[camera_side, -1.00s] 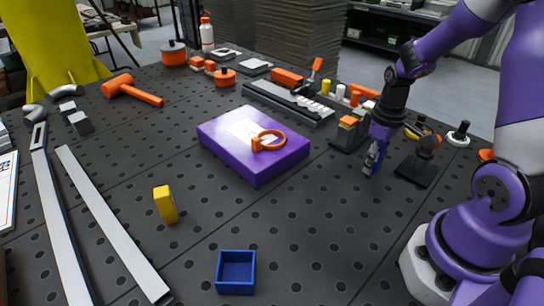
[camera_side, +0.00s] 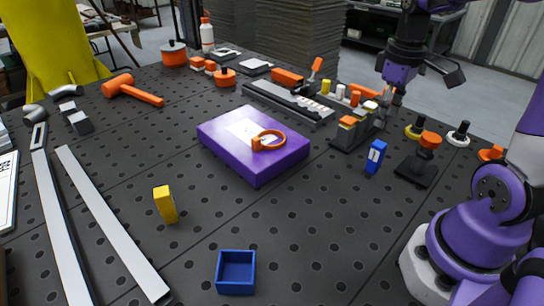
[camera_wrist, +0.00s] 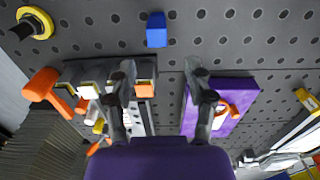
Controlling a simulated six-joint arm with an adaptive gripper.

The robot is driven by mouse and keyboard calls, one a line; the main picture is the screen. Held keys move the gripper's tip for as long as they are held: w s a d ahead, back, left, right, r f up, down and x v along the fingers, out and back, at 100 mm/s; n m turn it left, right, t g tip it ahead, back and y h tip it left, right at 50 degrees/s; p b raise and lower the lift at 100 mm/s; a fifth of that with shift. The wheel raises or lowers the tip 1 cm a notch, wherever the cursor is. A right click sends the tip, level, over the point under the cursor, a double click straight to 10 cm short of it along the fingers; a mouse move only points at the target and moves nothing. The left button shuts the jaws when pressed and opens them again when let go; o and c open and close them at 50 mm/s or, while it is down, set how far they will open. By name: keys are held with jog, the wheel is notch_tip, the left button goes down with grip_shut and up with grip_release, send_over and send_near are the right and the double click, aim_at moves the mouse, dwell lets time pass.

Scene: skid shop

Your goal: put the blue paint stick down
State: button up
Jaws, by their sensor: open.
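The blue paint stick (camera_side: 376,157) is a small blue block with a white label. It stands upright on the dark perforated table, just in front of the rack of coloured pieces (camera_side: 352,134). In the wrist view the blue paint stick (camera_wrist: 156,30) shows near the top centre, beyond my fingertips and apart from them. My gripper (camera_side: 391,97) is raised above the table, up and behind the stick, beside the rack. In the wrist view my gripper (camera_wrist: 163,80) has its two fingers spread, with nothing between them.
A purple block (camera_side: 250,165) with an orange ring clamp (camera_side: 268,141) lies left of the stick. A black stand with an orange knob (camera_side: 427,150) is close on its right. A yellow block (camera_side: 165,204) and an open blue box (camera_side: 236,274) stand nearer.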

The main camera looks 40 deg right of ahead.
jog(key=s+a+r+t, duration=0.1)
jog(key=a+r+t, duration=0.1)
jog(key=a, duration=0.4)
jog(key=a+r+t, duration=0.1)
jog(key=a+t, duration=0.2)
jog(key=a, duration=0.4)
jog(key=shift+s+a+r, duration=0.25)
jog(key=shift+s+r, duration=0.15)
